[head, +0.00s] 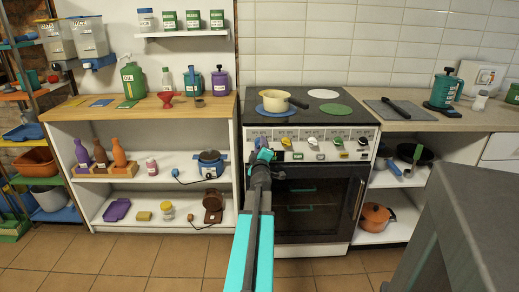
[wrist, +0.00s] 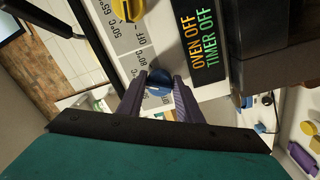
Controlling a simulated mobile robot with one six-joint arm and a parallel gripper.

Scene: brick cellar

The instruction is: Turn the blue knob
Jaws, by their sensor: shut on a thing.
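The blue knob (wrist: 159,81) is on the stove's white control panel, and the wrist view shows it beside printed temperature marks. My gripper (wrist: 160,88) has its two purple fingers on either side of the knob and is shut on it. In the head view my gripper (head: 263,154) reaches the left end of the panel on the stove (head: 308,200). There it covers most of the knob, so its angle cannot be told.
A yellow knob (wrist: 127,9) sits beside the blue one, and several more line the panel. A cream pot (head: 273,101) stands on the hob above. An oven handle (head: 357,199) is at right. A shelf unit (head: 90,227) adjoins the stove's left side.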

